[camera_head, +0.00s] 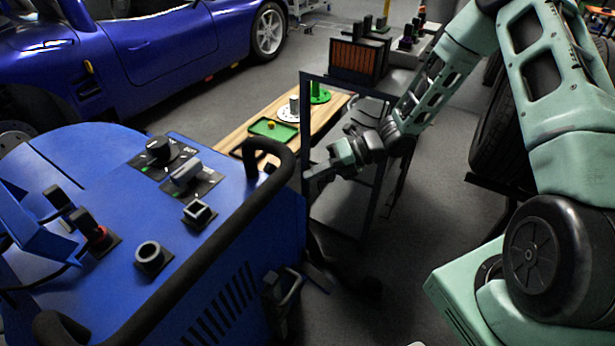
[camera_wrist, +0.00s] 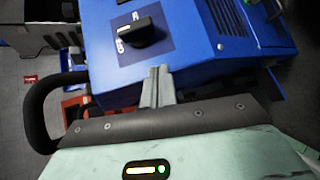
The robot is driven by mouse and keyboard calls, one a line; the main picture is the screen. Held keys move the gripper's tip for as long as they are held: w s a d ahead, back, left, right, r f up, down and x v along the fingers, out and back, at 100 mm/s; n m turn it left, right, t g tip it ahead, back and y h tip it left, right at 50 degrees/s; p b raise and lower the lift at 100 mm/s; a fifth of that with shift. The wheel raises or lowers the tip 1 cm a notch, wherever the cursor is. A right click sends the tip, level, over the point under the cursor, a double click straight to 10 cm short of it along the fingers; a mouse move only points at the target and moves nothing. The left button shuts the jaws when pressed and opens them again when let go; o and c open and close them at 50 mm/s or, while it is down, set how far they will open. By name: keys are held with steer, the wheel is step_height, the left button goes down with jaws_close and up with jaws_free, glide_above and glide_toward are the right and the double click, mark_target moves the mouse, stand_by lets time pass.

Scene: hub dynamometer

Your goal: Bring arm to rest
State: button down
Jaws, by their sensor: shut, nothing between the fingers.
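My gripper (camera_head: 310,180) is at the end of my green arm, just right of the blue cabinet (camera_head: 235,205) and its black handle rail. It is shut and empty. In the wrist view, the gripper's closed fingers (camera_wrist: 157,88) point toward the blue cabinet, below a black rotary knob (camera_wrist: 143,33) on a dark plate. The fingers overlap the cabinet's face in that view; I cannot tell whether they touch it. My arm reaches in from the right of the head view, bent at the elbow.
The cabinet top carries knobs and switches (camera_head: 186,175). A black handle rail (camera_head: 215,230) runs along its edge. Behind stand a wooden bench (camera_head: 235,138) with a green tray (camera_head: 272,132), a dark metal frame (camera_head: 340,85), and a blue car (camera_head: 165,45). Grey floor lies open right of the cabinet.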

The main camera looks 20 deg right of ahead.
steer(key=v, duration=0.7)
steer(key=w+a+r+m+t+h+p, duration=0.2)
steer(key=w+a+r+m+h+p, duration=0.3)
steer(key=r+m, duration=0.3)
steer(key=s+a+r+m+h+p, duration=0.1)
steer(key=s+a+r+m+h, duration=0.1)
steer(key=s+r+m, duration=0.2)
steer(key=s+a+r+m+g+h+p, duration=0.1)
steer(key=s+a+r+m+h, duration=0.1)
steer(key=s+r+m, duration=0.3)
steer(key=s+a+r+m+h+p, duration=0.2)
steer(key=s+a+r+m, duration=0.2)
steer(key=s+m, duration=0.1)
steer(key=shift+s+a+r+g, duration=0.25)
steer(key=shift+s+g, duration=0.15)
steer(key=s+a+r+m+g+p, duration=0.1)
steer(key=s+r+m, duration=0.1)
steer(key=s, duration=0.6)
steer(key=s+a+r+m+g+p, duration=0.1)
steer(key=s+r+m+g, duration=0.1)
steer(key=s+m, duration=0.3)
steer(key=s, duration=0.3)
steer(key=shift+r+m+g+h, duration=0.3)
steer(key=shift+r, duration=0.1)
